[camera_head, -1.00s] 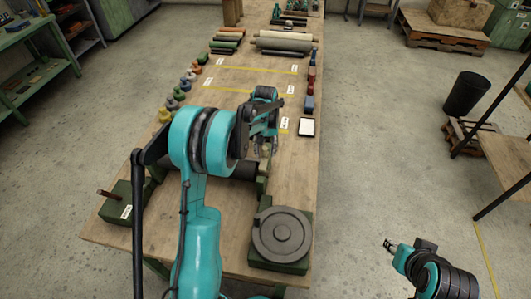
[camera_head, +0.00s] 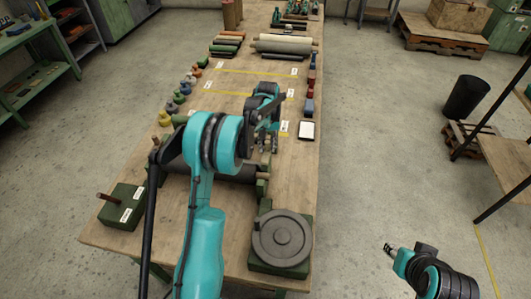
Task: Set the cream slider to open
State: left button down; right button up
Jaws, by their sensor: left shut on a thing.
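My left gripper (camera_head: 267,145) is low over the near middle of the workbench, just beyond a dark roll (camera_head: 236,172). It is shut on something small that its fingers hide. I cannot make out the cream slider; it may be behind the gripper or arm. The dark roll lies across the bench, partly covered by my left arm, with its pale right end (camera_head: 263,176) at a green support. My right gripper (camera_head: 389,248) is off the bench at lower right, above the floor, too small to read.
A green block (camera_head: 122,207) with a brown peg stands at the near left. A grey disc (camera_head: 282,238) sits on a green base at the near right. A white pad (camera_head: 307,130) lies at the right edge. Several rolls (camera_head: 285,45) and small coloured pieces line the bench farther back.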

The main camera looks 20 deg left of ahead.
pick_arm(q)
jog(key=shift+w, duration=0.2)
jog(key=shift+a, duration=0.1)
jog(key=c, duration=1.4)
grip_release()
jog(key=shift+w, duration=0.1)
notch_tip(320, 180, up, 12)
